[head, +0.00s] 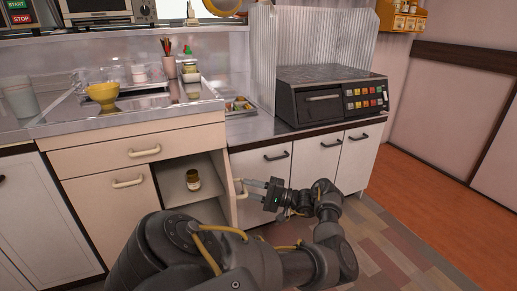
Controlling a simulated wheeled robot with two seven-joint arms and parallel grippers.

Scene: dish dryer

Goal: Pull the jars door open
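The jars door (226,196) is a cream cabinet door, seen nearly edge-on. It stands open and swung out to the right of a lower compartment. A small dark jar with a pale lid (193,180) stands on the shelf inside. My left gripper (244,188) is at the outer face of the door, beside its cream handle (238,187). Its two fingers are apart and point left towards the handle. I cannot tell whether they touch it. My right gripper is not in view.
White cupboard doors with dark handles (318,158) stand behind my gripper. A dark oven (330,96) sits on the counter above. The floor at right (430,220) is clear.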

